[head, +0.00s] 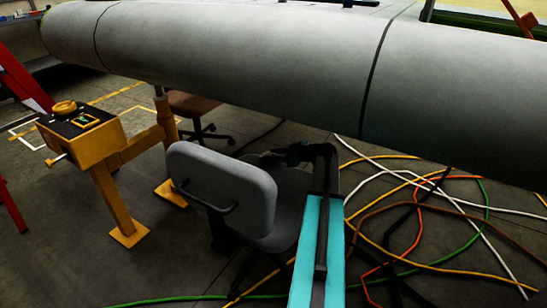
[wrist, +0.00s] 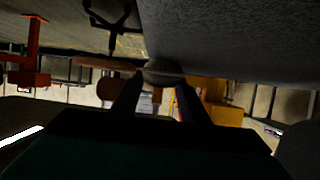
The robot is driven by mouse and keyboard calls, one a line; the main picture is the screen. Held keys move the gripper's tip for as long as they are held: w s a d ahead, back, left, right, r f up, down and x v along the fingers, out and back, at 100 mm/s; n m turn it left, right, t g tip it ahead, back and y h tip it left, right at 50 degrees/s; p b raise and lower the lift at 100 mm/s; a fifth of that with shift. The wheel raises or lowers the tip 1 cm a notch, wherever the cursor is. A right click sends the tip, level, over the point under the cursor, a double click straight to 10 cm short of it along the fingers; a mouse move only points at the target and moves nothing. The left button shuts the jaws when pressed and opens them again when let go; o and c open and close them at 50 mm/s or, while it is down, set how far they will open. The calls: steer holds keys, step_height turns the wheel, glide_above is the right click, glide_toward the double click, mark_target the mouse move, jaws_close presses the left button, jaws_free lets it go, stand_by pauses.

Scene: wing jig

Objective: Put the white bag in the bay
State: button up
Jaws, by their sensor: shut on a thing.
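My gripper (head: 283,156) reaches left over the seat of the grey office chair (head: 225,190), behind its backrest and below the big grey wing. In the wrist view its two dark fingers (wrist: 156,92) are shut on a small, dim, pale grey thing, the white bag (wrist: 163,74), at the fingertips. Shadow hides its shape, and I cannot make it out in the head view. White lines on the floor (head: 28,136) at the far left outline an area behind the yellow stand. I cannot tell whether this is the bay.
The wing (head: 240,55) hangs low across the whole view. A yellow jig stand (head: 116,196) with a control box is at left. A brown chair (head: 194,106) stands behind the grey one. Tangled cables (head: 420,215) cover the floor at right. Red frames are at the far left.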

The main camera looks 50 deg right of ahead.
steer(key=shift+f, duration=0.1)
steer(key=o, duration=1.1)
steer(key=shift+s+d+r, duration=0.1)
steer(key=shift+s+r, duration=0.3)
steer(key=shift+s, duration=0.1)
steer(key=p+v, duration=0.2)
steer(key=v, duration=0.9)
steer(key=shift+p, duration=0.4)
steer(key=shift+o, duration=0.4)
